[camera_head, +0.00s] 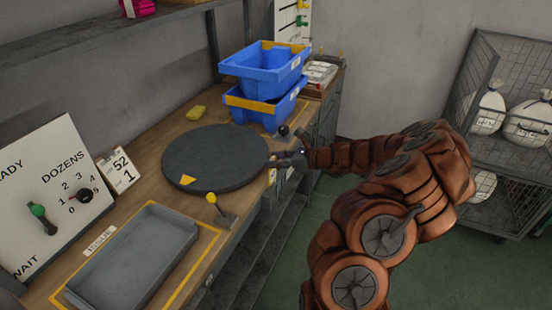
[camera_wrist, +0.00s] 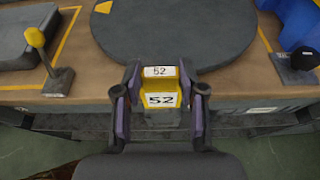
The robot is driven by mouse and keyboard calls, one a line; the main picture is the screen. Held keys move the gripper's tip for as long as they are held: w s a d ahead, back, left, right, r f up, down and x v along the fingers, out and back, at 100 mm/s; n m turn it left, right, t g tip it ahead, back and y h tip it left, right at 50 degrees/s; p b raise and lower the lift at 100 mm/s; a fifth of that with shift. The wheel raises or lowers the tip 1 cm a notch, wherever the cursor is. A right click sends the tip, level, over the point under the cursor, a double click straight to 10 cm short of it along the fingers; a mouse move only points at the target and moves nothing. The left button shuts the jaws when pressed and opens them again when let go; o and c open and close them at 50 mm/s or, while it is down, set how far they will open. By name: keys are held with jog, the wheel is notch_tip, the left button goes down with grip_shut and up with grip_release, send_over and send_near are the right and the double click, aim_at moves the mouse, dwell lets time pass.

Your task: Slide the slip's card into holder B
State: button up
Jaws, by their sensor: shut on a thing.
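The slip (camera_head: 122,171) stands at the back of the bench and reads 52 and 1. My gripper (camera_head: 290,160) is at the bench's front edge, beside the round dark disc. In the wrist view, my gripper (camera_wrist: 160,92) is shut on a yellow card (camera_wrist: 160,86) marked 52. A white 52 label shows on its upper part and another on its lower part. A grey piece (camera_wrist: 160,117) lies directly below the card; I cannot tell whether they touch. A pale label (camera_wrist: 262,109) is on the bench front to the right, too small to read. I cannot make out which holder is B.
The round dark disc (camera_head: 215,157) fills the middle of the bench. A yellow-knobbed lever (camera_head: 212,198) and a black-knobbed one (camera_head: 283,130) stand near the front edge. A grey tray (camera_head: 135,262) is at the near left; stacked blue bins (camera_head: 262,72) are at the far end.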

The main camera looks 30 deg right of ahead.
aim_at(267, 184)
jog(key=shift+f+b, duration=2.1)
jog(key=shift+f, duration=3.3)
jog(key=shift+f, duration=0.1)
jog(key=o, duration=1)
jog(key=shift+v, duration=6)
